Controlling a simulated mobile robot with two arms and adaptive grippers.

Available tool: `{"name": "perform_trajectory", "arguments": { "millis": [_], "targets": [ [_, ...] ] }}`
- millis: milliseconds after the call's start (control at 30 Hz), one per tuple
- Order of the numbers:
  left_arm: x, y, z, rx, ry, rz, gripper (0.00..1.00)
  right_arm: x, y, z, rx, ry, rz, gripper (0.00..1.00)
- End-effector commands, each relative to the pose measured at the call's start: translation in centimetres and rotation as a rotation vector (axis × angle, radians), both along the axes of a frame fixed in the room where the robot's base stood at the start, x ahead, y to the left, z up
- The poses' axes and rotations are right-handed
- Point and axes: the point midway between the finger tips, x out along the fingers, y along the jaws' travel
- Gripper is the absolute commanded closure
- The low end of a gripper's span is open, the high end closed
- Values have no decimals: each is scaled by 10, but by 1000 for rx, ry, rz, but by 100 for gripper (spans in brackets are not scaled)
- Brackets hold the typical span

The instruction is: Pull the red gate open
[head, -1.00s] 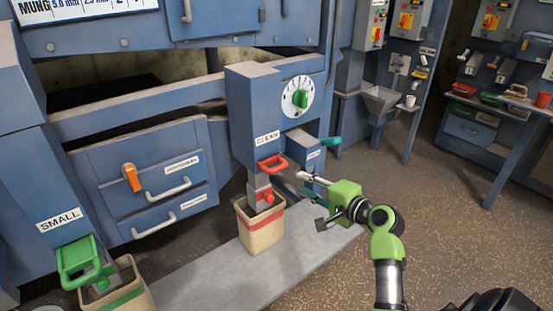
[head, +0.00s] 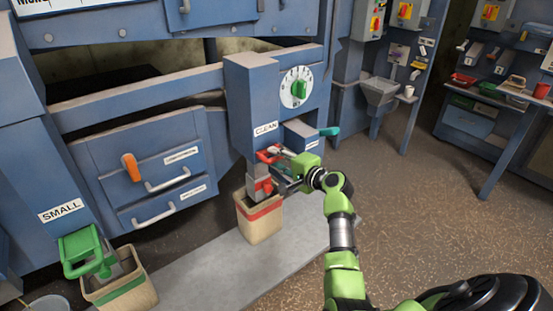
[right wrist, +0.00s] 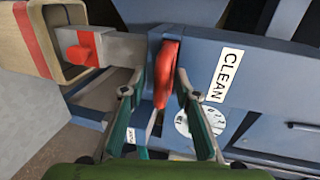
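The red gate's handle (head: 266,154) sits under the CLEAN label (head: 265,129) on the blue chute box; it also shows in the right wrist view (right wrist: 166,75). My right gripper (head: 279,165) is at the handle. In the right wrist view my right gripper (right wrist: 155,85) has its fingers apart, one on each side of the red handle. The right-hand finger looks close to the handle and a gap shows on the other side; contact cannot be told. My left gripper is not in view.
A grey spout with a red knob (head: 264,185) hangs below the gate, over a tan bin (head: 259,222) with a red band. A teal handle (head: 329,132) sticks out to the right. A green gate (head: 80,252) and another bin (head: 122,285) stand at left. The floor at right is clear.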

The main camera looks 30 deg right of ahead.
Motion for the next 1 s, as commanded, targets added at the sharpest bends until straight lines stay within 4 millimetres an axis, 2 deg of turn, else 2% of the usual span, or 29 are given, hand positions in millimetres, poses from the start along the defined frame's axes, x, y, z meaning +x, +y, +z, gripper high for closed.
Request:
{"name": "perform_trajectory", "arguments": {
  "millis": [300,400,433,633,733,1000],
  "targets": [
    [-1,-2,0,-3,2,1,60,2,0,0,0,0,-1,71],
    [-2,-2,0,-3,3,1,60,2,0,0,0,0,-1,97],
    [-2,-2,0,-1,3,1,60,2,0,0,0,0,-1,100],
    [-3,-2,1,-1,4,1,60,0,-1,0,0,1,-1,100],
    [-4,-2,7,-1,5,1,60,-11,-2,0,-2,3,-2,100],
    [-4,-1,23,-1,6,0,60,-54,-5,-1,-2,5,-2,100]
  ]
}}
